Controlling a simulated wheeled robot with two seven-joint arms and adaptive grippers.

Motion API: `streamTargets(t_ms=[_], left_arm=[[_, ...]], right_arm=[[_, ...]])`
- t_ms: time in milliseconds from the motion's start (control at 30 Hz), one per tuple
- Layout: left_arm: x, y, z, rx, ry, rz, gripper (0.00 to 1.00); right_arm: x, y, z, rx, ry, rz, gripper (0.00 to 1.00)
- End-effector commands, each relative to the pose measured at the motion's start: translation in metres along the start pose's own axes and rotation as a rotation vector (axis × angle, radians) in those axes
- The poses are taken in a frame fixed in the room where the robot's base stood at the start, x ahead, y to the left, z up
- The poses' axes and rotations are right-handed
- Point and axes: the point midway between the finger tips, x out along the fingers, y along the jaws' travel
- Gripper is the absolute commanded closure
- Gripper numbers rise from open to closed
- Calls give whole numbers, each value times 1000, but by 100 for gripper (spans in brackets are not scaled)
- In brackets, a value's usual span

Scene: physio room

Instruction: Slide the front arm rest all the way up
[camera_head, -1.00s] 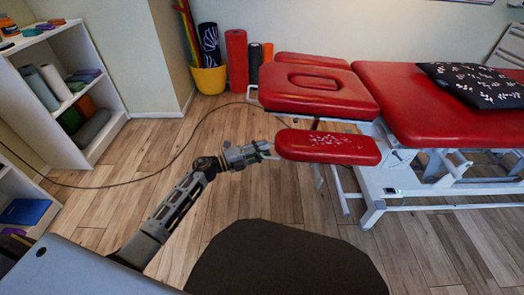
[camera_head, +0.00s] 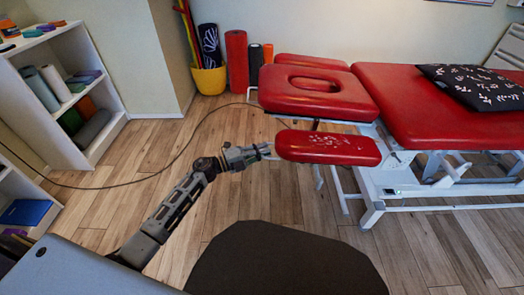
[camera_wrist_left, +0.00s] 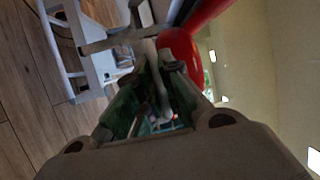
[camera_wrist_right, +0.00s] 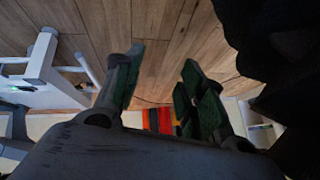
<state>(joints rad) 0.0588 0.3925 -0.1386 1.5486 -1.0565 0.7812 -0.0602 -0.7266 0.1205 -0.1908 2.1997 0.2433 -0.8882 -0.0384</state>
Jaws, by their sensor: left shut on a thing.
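The front arm rest (camera_head: 329,148) is a red padded slab with a pale speckled mark, at the near left end of the treatment table. My left gripper (camera_head: 268,151) is at its left end. In the left wrist view, the red pad (camera_wrist_left: 183,55) is just beyond the left fingers (camera_wrist_left: 158,85), which are shut on a pale narrow part of the arm rest; the exact contact is partly hidden. My right gripper (camera_wrist_right: 160,90) is open and empty in the right wrist view. It does not show in the head view.
The red table (camera_head: 440,110) on its white frame (camera_head: 372,212) stands right, with a black patterned pillow (camera_head: 478,85) on it. The headrest (camera_head: 318,92) is behind the arm rest. A yellow bucket (camera_head: 208,79) and white shelves (camera_head: 105,140) stand left. A cable crosses the wooden floor.

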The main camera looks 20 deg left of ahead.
Motion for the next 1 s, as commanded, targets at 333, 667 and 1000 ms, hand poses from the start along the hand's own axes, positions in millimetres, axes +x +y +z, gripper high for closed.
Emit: streamTargets(t_ms=[333, 667, 1000], left_arm=[[4, -24, -1, 1, 2, -6, 100], [7, -42, -2, 1, 1, -7, 100], [10, -60, -3, 1, 1, -7, 100]], right_arm=[[-32, -6, -31, -29, -29, 22, 60], [-59, -6, -42, -52, -90, 52, 60], [-90, -6, -55, -75, -155, 88, 60]])
